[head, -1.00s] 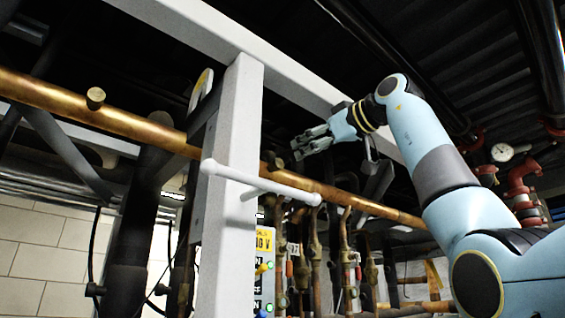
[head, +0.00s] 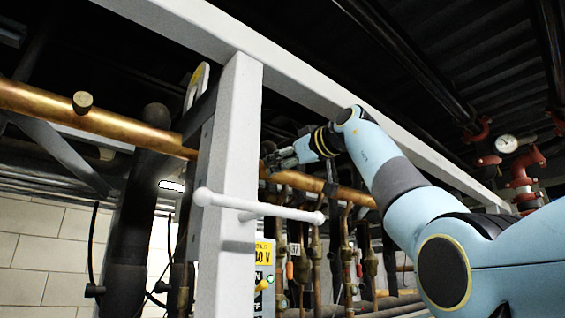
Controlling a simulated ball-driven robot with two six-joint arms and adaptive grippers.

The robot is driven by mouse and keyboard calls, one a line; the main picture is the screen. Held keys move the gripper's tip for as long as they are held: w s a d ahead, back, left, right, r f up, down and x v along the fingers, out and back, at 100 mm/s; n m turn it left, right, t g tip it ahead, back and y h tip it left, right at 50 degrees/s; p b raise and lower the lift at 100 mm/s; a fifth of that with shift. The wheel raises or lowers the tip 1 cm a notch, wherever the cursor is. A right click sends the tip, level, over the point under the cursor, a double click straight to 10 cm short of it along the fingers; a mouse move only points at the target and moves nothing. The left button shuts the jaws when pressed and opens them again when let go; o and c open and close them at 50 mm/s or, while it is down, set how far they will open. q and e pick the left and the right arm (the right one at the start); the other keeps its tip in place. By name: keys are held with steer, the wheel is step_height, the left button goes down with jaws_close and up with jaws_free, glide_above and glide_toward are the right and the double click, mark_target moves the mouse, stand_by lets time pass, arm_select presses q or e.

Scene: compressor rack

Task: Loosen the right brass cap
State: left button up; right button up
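The long brass pipe (head: 335,187) runs from the upper left, behind the white post, and down to the right. One brass cap (head: 83,102) stands out from the pipe left of the post. The right brass cap (head: 263,169) is just right of the post and mostly hidden by my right gripper. My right gripper (head: 270,161) reaches in from the right with its fingertips over the cap. I cannot tell whether the fingers touch it, or whether they are open or shut. My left gripper is not in view.
A white post (head: 230,150) stands close left of my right gripper, with a thin white bar (head: 258,207) in front. A white beam (head: 290,80) crosses above. Several vertical copper pipes with valves (head: 346,255) stand below. A gauge (head: 506,144) hangs at the right.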

jaws_close()
steer(key=shift+n, duration=3.4)
steer(key=shift+o, duration=1.1)
jaws_free()
steer(key=shift+d, duration=0.1)
